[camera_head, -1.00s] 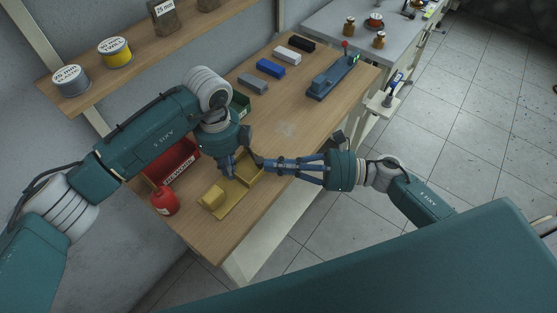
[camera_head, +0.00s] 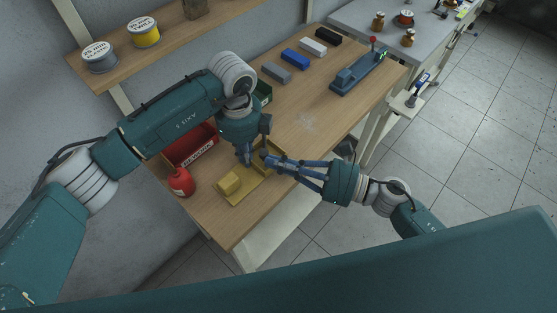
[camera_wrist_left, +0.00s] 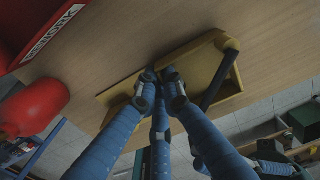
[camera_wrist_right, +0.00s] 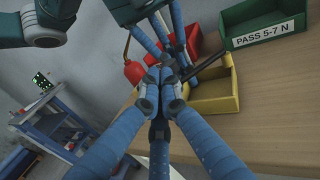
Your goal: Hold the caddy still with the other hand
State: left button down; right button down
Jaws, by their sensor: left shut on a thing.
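My right gripper (camera_head: 268,158) reaches in from the right beside the box part. Its fingertips (camera_wrist_right: 161,88) are drawn together, with nothing visible between them. A dark rod (camera_wrist_left: 219,78) crosses the caddy's box end; what it belongs to is unclear.
A red bin (camera_head: 190,147) and a red bottle (camera_head: 180,181) stand left of the caddy. A green bin (camera_head: 264,92) is behind my left arm. Grey, blue, white and black blocks and a blue fixture (camera_head: 357,77) lie farther back. The bench's right middle is clear.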

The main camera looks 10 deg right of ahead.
pick_arm(q)
jog(key=shift+d, duration=0.1)
dwell(0.3)
pick_arm(e)
jog(key=s+v, duration=0.1)
jog(key=v, duration=1.3)
jog(key=shift+a, duration=0.35)
jog(key=shift+s, duration=0.1)
pick_arm(q)
jog(key=c, duration=1.8)
grip_release()
